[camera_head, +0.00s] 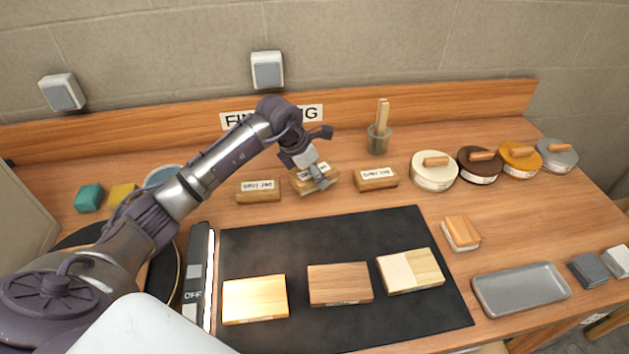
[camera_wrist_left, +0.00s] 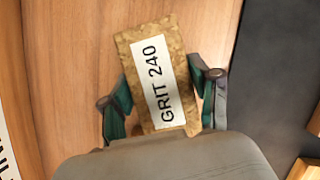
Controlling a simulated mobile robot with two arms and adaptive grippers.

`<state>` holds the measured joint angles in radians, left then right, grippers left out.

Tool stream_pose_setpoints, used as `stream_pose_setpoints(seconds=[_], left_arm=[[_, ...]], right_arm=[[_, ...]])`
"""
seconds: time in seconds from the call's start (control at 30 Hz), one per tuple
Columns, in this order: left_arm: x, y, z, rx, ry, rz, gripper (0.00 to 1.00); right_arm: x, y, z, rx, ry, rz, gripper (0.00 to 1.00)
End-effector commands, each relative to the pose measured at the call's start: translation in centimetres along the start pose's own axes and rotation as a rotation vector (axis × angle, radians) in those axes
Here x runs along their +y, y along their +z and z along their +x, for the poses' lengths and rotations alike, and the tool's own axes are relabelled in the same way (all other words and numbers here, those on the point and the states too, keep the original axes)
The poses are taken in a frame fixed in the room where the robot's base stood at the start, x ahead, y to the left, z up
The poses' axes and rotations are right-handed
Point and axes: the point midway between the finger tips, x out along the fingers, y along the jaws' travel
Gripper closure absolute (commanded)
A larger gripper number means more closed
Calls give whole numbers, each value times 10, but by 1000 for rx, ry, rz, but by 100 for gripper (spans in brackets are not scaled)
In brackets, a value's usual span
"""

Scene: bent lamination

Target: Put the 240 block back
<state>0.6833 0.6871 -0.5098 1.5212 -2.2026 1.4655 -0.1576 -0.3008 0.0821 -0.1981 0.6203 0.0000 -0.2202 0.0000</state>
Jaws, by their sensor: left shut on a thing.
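The 240 block (camera_wrist_left: 139,49) is a cork-coloured block with a white label reading GRIT 240 in the left wrist view. My left gripper (camera_wrist_left: 163,98) is shut on it, one finger against each long side. In the head view the left gripper (camera_head: 319,178) is at the block (camera_head: 300,183), in the middle of a row of three similar blocks at the back of the bench. The gripper partly covers its label there. I cannot tell whether the block touches the bench. My right gripper is not in view.
Labelled blocks stand left (camera_head: 258,196) and right (camera_head: 376,184) of it. A jar with wooden sticks (camera_head: 379,139) stands behind. Several round tins are at the right. A black mat (camera_head: 345,240) with three wood samples lies in front; a grey tray (camera_head: 520,290) is at front right.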

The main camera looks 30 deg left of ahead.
Motion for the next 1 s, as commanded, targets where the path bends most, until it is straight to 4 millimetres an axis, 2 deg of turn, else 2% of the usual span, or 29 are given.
stream_pose_setpoints(seconds=[0.27,0.6,0.63,0.73,0.77,1.0], left_arm=[[-1,-13,32,2,-3,-1,71],[-1,-15,38,1,0,1,71],[-1,-15,36,1,-1,0,34],[-1,-14,36,1,-1,0,17],[-1,-14,36,1,-1,0,13],[-1,-14,36,1,-1,0,13]], right_arm=[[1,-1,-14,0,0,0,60],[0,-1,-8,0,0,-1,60],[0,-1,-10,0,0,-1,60],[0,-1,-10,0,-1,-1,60],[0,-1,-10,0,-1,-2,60],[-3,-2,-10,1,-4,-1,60]])
